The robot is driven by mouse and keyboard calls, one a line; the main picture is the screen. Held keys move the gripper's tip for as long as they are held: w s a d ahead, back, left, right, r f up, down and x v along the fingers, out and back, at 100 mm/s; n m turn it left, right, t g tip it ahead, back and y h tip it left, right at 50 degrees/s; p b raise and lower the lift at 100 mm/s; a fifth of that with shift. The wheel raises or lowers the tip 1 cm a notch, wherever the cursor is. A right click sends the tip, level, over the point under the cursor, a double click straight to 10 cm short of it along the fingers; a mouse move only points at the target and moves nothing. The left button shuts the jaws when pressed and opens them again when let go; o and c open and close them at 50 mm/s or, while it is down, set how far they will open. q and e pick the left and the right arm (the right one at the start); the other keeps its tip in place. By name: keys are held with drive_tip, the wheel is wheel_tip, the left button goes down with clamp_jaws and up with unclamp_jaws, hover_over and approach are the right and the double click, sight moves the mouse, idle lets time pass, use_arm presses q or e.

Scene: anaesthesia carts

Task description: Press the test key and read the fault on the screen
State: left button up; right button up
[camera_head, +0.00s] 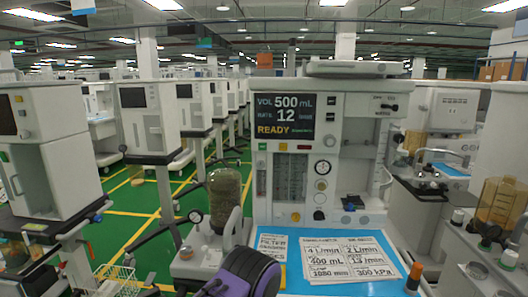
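The screen (286,117) on the anaesthesia machine is lit and faces me. It reads "VOL 500 mL", a line with "12", and "READY" in yellow with small blurred text beside it. Two small dark keys stand right of the screen, an upper key (331,101) and a lower key (331,117). Their labels are too small to read, so I cannot tell which is the test key. Small coloured buttons sit in a row below the screen. Neither of my grippers can be made out, and nothing is seen touching the keys.
A dark purple object (248,272), unclear what, is at the bottom centre. A granule-filled canister (224,196) stands left. Other carts stand on both sides.

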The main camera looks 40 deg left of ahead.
idle(0.4)
use_arm(q)
clamp_jaws()
idle(1.6)
